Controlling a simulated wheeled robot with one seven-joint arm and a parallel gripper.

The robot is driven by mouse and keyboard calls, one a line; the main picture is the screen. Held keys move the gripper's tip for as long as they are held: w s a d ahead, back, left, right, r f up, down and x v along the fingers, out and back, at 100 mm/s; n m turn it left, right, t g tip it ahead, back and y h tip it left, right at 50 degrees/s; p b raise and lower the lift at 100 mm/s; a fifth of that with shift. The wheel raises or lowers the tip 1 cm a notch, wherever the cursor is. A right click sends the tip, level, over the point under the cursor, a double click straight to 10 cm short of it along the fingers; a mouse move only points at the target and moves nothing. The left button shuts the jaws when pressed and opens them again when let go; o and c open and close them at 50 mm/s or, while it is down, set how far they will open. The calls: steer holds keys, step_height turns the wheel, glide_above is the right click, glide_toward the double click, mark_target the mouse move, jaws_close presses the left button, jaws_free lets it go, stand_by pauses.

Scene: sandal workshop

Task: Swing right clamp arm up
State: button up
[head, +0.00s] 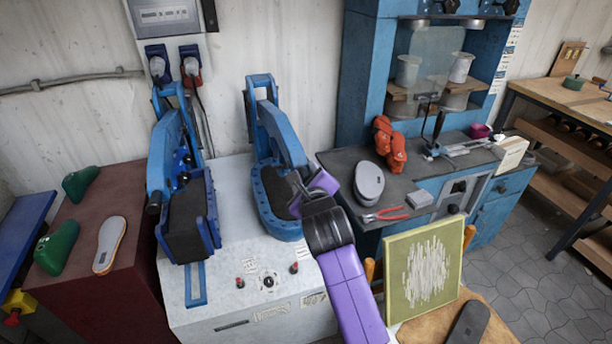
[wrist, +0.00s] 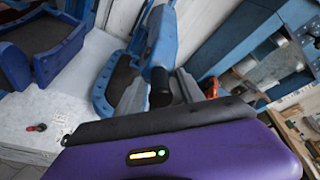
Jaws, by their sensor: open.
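The right clamp arm (head: 280,135) is a blue bar on the right station of the white press. It slopes down from its blue upright frame over the dark, blue-rimmed pad (head: 273,190). In the wrist view the arm (wrist: 163,35) ends in a black grip (wrist: 160,88). My gripper (head: 303,184) is open at the arm's lower end. In the wrist view its grey fingers (wrist: 160,92) stand on either side of the black grip, with contact not clear. In the head view my gripper hides the grip.
A blue cabinet with a dark worktop (head: 343,165) stands close on the right, holding grey soles (head: 369,180), red pliers (head: 385,214) and an orange object (head: 388,145). Small knobs (head: 268,281) sit on the press front.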

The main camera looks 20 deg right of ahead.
jaws_close()
stand_by(1.4)
